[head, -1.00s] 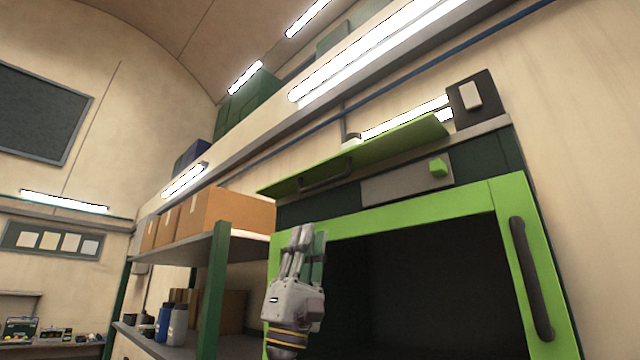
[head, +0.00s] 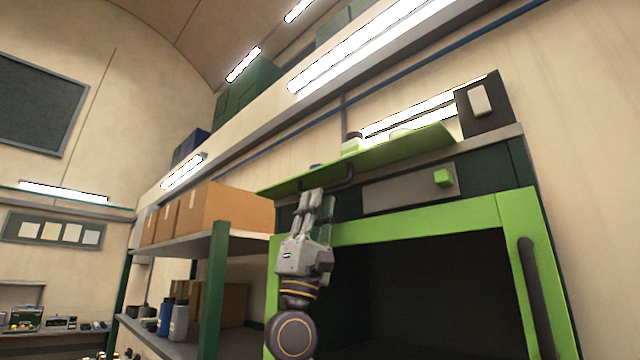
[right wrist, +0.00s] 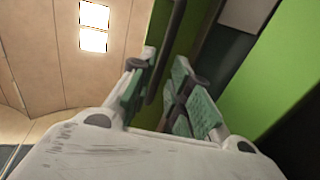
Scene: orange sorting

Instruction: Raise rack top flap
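The green top flap (head: 395,152) sticks out from the upper front of the rack (head: 470,218), tilted in the picture. It also shows in the right wrist view (right wrist: 158,30). A dark bar handle (head: 342,181) is on its underside near the left end. My right gripper (head: 314,195) points up just under the flap, at the handle. In the right wrist view my gripper's two green-padded fingers (right wrist: 162,98) are apart, with the dark handle (right wrist: 174,45) between and beyond them. I cannot tell whether they touch it. My left gripper is not in view.
A shelf (head: 190,246) with cardboard boxes (head: 232,208) and bottles (head: 179,322) stands left of the rack. Below the flap is a grey panel with a green block (head: 443,178). The rack's green-framed opening is dark inside. A dark wall box (head: 484,104) is at upper right.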

